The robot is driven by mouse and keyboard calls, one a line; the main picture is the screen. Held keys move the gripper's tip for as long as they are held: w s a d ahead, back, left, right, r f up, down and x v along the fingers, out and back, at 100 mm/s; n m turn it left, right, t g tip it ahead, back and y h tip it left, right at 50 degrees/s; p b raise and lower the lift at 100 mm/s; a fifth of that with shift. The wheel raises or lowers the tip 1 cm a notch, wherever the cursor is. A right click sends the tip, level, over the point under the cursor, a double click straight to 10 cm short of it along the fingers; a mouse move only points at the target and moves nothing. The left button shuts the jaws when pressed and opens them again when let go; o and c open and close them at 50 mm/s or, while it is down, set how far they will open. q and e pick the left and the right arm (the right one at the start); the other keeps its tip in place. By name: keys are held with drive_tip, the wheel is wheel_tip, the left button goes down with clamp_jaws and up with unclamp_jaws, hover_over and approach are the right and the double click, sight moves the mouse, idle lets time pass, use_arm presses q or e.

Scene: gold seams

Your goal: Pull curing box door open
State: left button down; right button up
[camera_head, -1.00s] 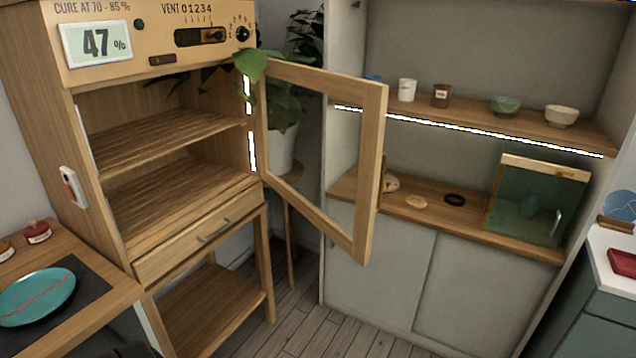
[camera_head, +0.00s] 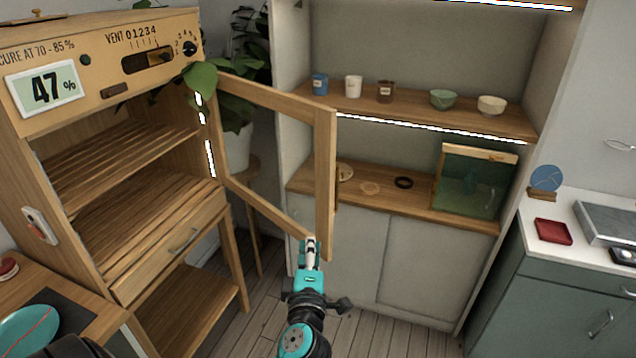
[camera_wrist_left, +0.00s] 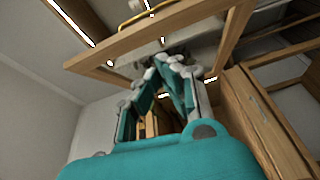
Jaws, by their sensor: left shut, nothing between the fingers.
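The curing box (camera_head: 62,120) is a tall wooden cabinet at the left with a slatted interior. Its wood-framed door (camera_head: 325,180) stands wide open, swung out to the right, and the shelves are exposed. My left gripper (camera_head: 311,243) is at the lower outer corner of the door, with fingers shut and nothing between them. I cannot tell whether it touches the frame. In the left wrist view, the closed fingertips (camera_wrist_left: 172,62) point up just below a wooden frame (camera_wrist_left: 150,42), apparently the door. My right gripper is not in view.
A potted plant (camera_head: 236,145) stands behind the door. A grey shelf unit (camera_head: 350,245) with cups, bowls and a glass case (camera_head: 470,185) stands behind my left arm. A white-topped counter (camera_head: 590,208) is at the right. Floor shows between the box and the shelf unit.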

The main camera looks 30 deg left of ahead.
use_arm(q)
wheel_tip(320, 180, up, 3)
drive_tip(key=n, duration=0.1)
drive_tip(key=p, duration=0.2)
approach(319, 187)
drive_tip(key=a, duration=0.3)
drive_tip(key=shift+w+d+p, duration=0.2)
drive_tip(key=shift+w+p, duration=0.1)
drive_tip(key=shift+w, duration=1.8)
